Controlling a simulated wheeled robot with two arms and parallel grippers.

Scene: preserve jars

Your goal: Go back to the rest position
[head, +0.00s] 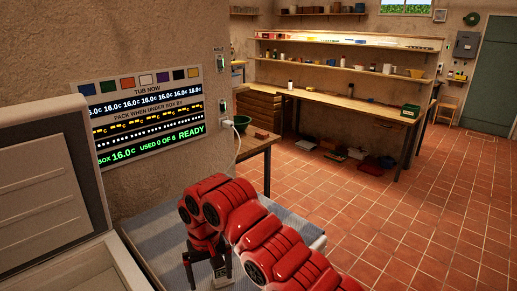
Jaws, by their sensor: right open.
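My right arm is red and comes in from the bottom right. Its gripper (208,270) points down over the grey-blue surface (160,232) at the bottom centre. The dark fingers are apart, and the arm partly covers them. A small pale thing shows beside the fingers, too small to name. I cannot tell whether the gripper touches the surface. No jars can be made out near it. My left gripper is not in view.
A pale box with a raised lid (45,180) stands at the left. A wall display (145,118) reads "BOX 16.0c", "USED 0 OF 6", "READY". A wooden table (258,145) with a green bowl (241,122) is behind. The tiled floor (400,215) at right is open.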

